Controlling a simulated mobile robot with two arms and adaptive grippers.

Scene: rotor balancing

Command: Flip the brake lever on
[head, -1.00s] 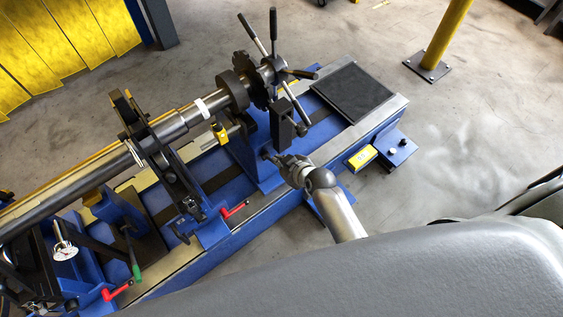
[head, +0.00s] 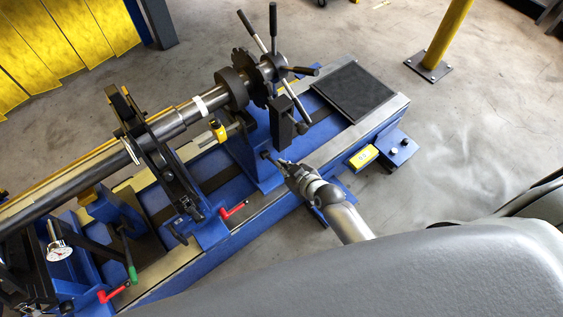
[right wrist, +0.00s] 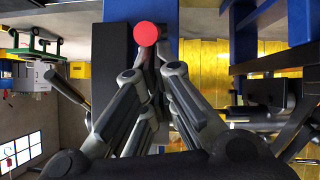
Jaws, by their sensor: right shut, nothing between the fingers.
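My right gripper (head: 279,161) is shut and empty, beside the blue pedestal under the spoked hub. In the right wrist view its fingertips (right wrist: 150,60) come together just below a round red knob (right wrist: 146,33). I cannot tell whether they touch it. In the head view a small dark knob (head: 265,154) shows just beyond the fingertips, against the pedestal. I cannot tell for sure which part is the brake lever. A dark block on an arm (head: 281,122) hangs above the gripper. My left gripper is not in view.
The long shaft (head: 85,175) lies along the blue machine bed. The spoked hub (head: 279,65) has several handles sticking out. Red handles (head: 234,210) and a green handle (head: 133,274) stand along the near side.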

